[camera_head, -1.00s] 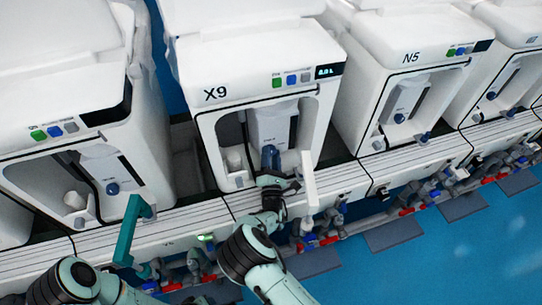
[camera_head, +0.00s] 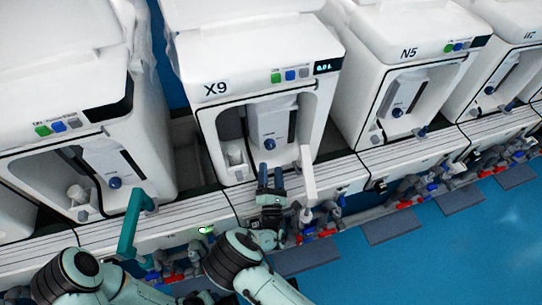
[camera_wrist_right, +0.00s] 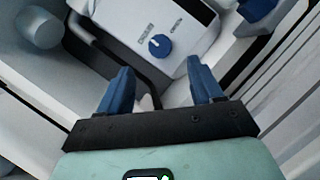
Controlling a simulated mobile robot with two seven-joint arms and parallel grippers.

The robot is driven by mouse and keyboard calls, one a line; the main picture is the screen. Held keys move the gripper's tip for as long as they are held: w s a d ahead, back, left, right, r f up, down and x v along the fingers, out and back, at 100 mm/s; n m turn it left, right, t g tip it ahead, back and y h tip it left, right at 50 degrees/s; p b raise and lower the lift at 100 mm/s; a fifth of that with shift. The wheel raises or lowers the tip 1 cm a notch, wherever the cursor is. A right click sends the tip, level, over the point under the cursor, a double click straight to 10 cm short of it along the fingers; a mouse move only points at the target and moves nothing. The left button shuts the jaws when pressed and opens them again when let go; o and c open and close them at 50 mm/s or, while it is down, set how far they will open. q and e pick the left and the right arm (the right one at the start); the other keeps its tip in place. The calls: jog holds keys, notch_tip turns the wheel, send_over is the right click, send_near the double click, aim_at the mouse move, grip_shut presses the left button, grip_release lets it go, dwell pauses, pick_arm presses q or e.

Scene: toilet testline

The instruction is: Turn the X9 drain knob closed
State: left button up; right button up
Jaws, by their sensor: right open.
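The X9 machine (camera_head: 213,87) stands in the middle of the head view. Its drain knob is a small blue round knob (camera_head: 269,143) low on the grey front panel (camera_head: 271,119) inside the recess. In the right wrist view the blue knob (camera_wrist_right: 159,46) sits beside small printed labels, too blurred to read. My right gripper (camera_head: 270,173) is open and empty, in front of and below the knob. In the wrist view its two blue fingers (camera_wrist_right: 160,75) are spread, with the knob ahead between them and not touched. My left arm shows at the bottom left, but its fingers are not visible.
A white upright lever (camera_head: 308,175) stands right of my right gripper. A teal lever-like part (camera_head: 130,226) stands at the left. N5 (camera_head: 410,60) is to the right. Pipes with red and blue fittings (camera_head: 318,236) run below the ledge. Blue floor (camera_head: 440,255) is clear at lower right.

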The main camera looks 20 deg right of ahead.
jog(key=v, duration=0.5)
jog(key=shift+s, duration=0.15)
pick_arm(q)
jog(key=shift+s+d+r, duration=0.2)
jog(key=shift+s+r, duration=0.1)
jog(key=shift+s, duration=0.1)
